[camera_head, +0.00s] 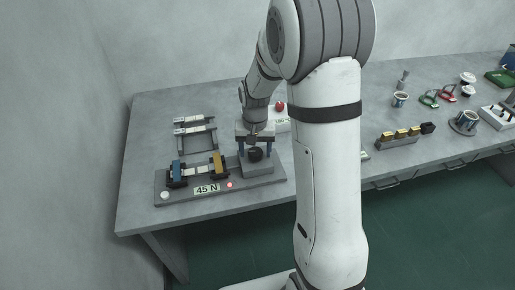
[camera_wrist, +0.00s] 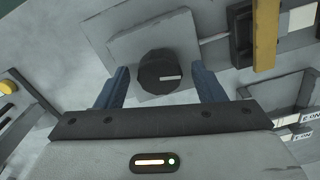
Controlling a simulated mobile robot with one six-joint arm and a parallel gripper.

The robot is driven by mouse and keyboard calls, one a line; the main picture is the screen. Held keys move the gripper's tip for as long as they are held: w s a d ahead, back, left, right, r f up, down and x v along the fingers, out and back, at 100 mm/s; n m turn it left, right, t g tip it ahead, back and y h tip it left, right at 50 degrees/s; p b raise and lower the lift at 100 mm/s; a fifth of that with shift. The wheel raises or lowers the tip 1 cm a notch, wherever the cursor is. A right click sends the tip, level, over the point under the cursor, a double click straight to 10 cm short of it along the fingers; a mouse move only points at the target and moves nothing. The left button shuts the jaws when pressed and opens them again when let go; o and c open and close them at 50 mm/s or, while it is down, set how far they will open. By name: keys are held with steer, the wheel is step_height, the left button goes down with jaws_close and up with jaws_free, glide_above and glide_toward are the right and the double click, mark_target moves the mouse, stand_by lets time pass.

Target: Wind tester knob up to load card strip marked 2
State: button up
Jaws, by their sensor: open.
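The tester (camera_head: 212,193) is a grey base on the left of the bench with a plate reading "45 N" (camera_head: 207,189). Its black knob (camera_head: 256,154) sits on a grey block at the right end. In the wrist view the knob (camera_wrist: 160,72) shows a white mark pointing right. My gripper (camera_head: 255,147) is over the knob, pointing down. Its blue fingers are open on either side of the knob, with gaps visible in the wrist view (camera_wrist: 160,82). A pale strip (camera_head: 198,170) spans the blue and yellow clamps. I cannot read a 2 on it.
A dark rack (camera_head: 195,144) with labelled pale strips lies behind the tester. A red light (camera_head: 229,184) glows and a white button (camera_head: 165,195) sits on the base. A red ball-like knob (camera_head: 279,106) is behind my gripper. Cups and yellow blocks (camera_head: 402,133) stand to the right.

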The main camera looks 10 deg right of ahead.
mark_target(255, 151)
step_height(255, 151, up, 7)
steer(key=shift+r, duration=0.4)
stand_by(1.8)
steer(key=shift+s+r, duration=0.2)
steer(key=shift+r, duration=0.05)
steer(key=s+r+n+t, duration=0.1)
steer(key=s+r, duration=0.2)
steer(key=s, duration=0.7)
steer(key=s+r+n+t, duration=0.1)
steer(key=s+r+n, duration=0.1)
steer(key=s, duration=0.8)
steer(key=shift+s+d+r+t, duration=0.3)
steer(key=shift+s+d+r, duration=0.1)
steer(key=shift+r, duration=0.5)
